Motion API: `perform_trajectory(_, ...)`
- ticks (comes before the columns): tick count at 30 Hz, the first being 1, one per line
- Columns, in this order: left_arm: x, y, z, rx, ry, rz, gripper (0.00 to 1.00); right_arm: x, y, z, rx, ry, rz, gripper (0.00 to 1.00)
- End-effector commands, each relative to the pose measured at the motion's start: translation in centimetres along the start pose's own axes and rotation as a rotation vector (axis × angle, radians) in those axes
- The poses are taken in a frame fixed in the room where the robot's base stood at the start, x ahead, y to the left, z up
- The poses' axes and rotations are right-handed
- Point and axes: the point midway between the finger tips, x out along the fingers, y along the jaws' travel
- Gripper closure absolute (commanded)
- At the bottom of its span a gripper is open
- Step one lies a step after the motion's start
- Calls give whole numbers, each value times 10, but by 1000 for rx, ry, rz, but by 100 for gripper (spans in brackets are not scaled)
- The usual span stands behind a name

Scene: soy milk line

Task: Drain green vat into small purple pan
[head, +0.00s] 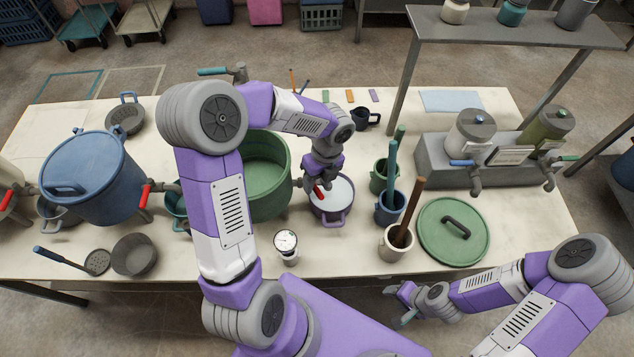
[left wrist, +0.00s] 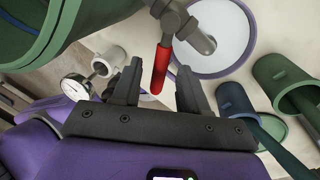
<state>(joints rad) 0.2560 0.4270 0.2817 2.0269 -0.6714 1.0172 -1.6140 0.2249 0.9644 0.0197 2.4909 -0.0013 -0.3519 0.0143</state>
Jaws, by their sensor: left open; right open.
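The green vat (head: 265,185) stands open on the table, partly hidden behind my left arm. Its grey tap (left wrist: 172,22) has a red handle (left wrist: 162,68), which also shows in the head view (head: 319,192). The small purple pan (head: 330,216) sits right of the vat, under the tap spout; its inside looks white, and I cannot tell whether that is liquid. It also shows in the left wrist view (left wrist: 228,72). My left gripper (left wrist: 160,88) is open, with the red handle between its fingers, not clamped. My right gripper (head: 404,302) is open and empty beyond the table's front edge.
A green lid (head: 447,246) lies at the right. Utensil pots (head: 394,250) stand right of the pan, and a dial gauge (head: 287,246) stands in front. A blue vat (head: 88,180) is at the left. A grey two-tap dispenser (head: 435,160) is at the back right.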

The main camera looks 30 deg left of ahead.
Motion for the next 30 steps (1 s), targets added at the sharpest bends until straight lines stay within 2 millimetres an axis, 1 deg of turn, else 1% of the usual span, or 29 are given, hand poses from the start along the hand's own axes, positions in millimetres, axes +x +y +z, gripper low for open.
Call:
perform_trajectory(3, 4, 0, 0, 0, 0, 0, 57, 1, 0, 0, 0, 0, 0, 48)
perform_trajectory(9, 4, 0, 0, 0, 0, -1, 57, 0, 0, 0, 0, 0, 0, 48)
perform_trajectory(14, 3, 0, 0, -1, 0, -1, 81, 0, 0, 0, 0, 0, 0, 48)
perform_trajectory(15, 3, 0, 0, -1, 0, -1, 87, 0, 0, 0, 0, 0, 0, 48)
perform_trajectory(18, 3, 0, 0, -1, 0, 0, 100, 0, 0, 0, 0, 0, 0, 48)
perform_trajectory(27, 3, 0, 0, 3, 0, 0, 100, 0, 0, 0, 0, 0, 0, 48)
perform_trajectory(30, 1, -6, -4, 46, -9, 0, 100, -3, -1, 0, 0, 0, 0, 48)
